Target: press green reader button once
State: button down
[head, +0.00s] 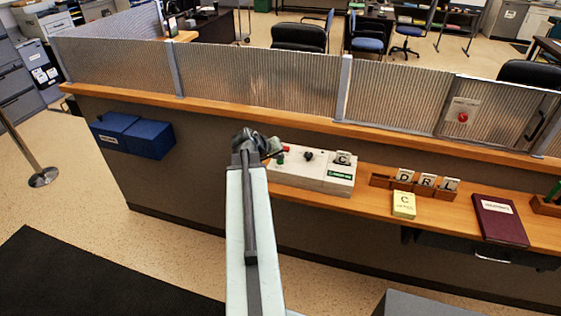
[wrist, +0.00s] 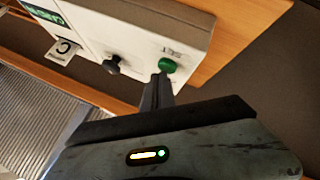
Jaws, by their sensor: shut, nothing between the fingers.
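The green button (wrist: 167,65) sits on the white reader box (wrist: 150,30) in the wrist view, beside a small label. In the head view the reader box (head: 312,172) stands on the wooden ledge, and the green button (head: 280,160) shows at its left end, just past my gripper. My gripper (wrist: 160,77) is shut and empty. Its fingertips are right by the near edge of the green button in the wrist view. I cannot tell whether they touch it. In the head view my gripper (head: 274,149) is above the left end of the box.
A black knob (wrist: 112,64) sits beside the green button. Letter tiles in a wooden rack (head: 380,181), a yellow card block (head: 404,205) and a maroon book (head: 499,220) are to the right. A ribbed screen (head: 260,80) stands behind.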

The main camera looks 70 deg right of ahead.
aim_at(279, 162)
jog(key=shift+f, duration=0.3)
dwell(0.5)
jog(key=shift+r+p, duration=0.6)
jog(key=shift+r, duration=0.25)
notch_tip(279, 162, up, 5)
jog(key=p, duration=0.5)
jog(key=shift+r, duration=0.1)
dwell(0.4)
